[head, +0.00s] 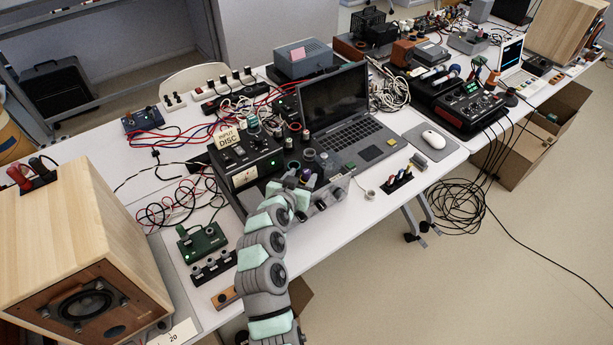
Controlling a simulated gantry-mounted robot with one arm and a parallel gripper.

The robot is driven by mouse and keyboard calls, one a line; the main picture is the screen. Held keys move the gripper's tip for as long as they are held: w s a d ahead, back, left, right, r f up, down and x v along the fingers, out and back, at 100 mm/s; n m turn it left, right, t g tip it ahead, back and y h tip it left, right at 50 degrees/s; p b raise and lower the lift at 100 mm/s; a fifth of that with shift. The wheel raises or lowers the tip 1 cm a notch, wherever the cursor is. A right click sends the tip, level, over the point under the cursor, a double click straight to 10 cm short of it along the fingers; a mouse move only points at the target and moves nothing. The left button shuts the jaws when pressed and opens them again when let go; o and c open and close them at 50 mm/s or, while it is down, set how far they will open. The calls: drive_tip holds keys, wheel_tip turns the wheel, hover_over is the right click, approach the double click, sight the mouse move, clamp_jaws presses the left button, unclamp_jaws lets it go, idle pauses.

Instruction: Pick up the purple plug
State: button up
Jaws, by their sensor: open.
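My gripper (318,190) is at the end of my grey and mint-green arm, over the front edge of the table near the middle of the head view. Its jaws are open, and I see nothing held between them. A small rack (397,183) with several coloured plugs stands to the right of the gripper, near the table's front edge.
A black amplifier box (245,165) stands left of the gripper, and an open laptop (345,115) behind it. A wooden speaker (90,240) fills the lower left. A mouse (433,139) lies on a pad to the right. Red and black cables cover the left table.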

sight(306, 172)
drive_tip(key=shift+x, duration=1.5)
drive_tip(key=shift+c, duration=0.2)
clamp_jaws()
